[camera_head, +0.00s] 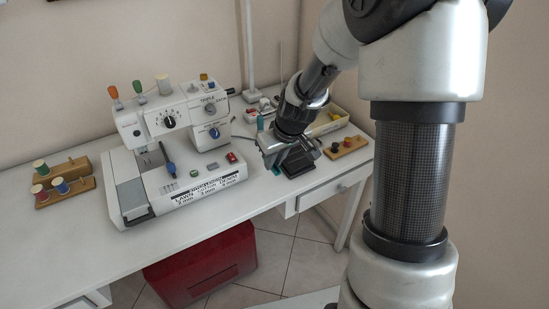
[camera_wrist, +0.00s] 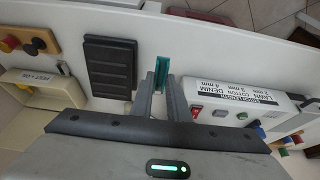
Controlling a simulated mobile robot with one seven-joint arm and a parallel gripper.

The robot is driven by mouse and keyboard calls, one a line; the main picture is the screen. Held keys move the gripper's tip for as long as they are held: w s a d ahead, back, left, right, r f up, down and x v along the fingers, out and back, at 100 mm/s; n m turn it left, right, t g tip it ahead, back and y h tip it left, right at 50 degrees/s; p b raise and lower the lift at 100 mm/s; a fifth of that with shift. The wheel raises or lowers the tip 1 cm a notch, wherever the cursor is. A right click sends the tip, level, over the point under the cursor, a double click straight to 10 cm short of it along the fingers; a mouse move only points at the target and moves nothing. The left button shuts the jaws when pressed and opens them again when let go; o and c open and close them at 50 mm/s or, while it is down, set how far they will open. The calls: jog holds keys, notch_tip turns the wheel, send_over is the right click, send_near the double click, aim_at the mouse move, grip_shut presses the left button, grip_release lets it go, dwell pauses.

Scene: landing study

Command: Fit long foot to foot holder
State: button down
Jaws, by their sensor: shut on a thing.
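My gripper (camera_wrist: 160,88) is shut on a slim teal piece (camera_wrist: 161,73), which sticks out past the fingertips in the wrist view; I take it to be the long foot. In the head view my gripper (camera_head: 274,164) is low over the white table, just right of the sewing machine, and a bit of teal shows at its tips. The white sewing machine (camera_head: 185,120) stands left of it. The foot holder is too small to make out under the machine's head, near the needle area (camera_head: 147,160).
A black ribbed pedal (camera_wrist: 110,66) lies beside my gripper. Another spool rack (camera_head: 65,190) stands left. A red box (camera_head: 205,265) sits under the table.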

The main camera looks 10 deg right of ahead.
jog(key=shift+f+b, duration=1.8)
jog(key=shift+f, duration=1.2)
jog(key=c, duration=1.6)
grip_release()
jog(key=shift+r, duration=0.1)
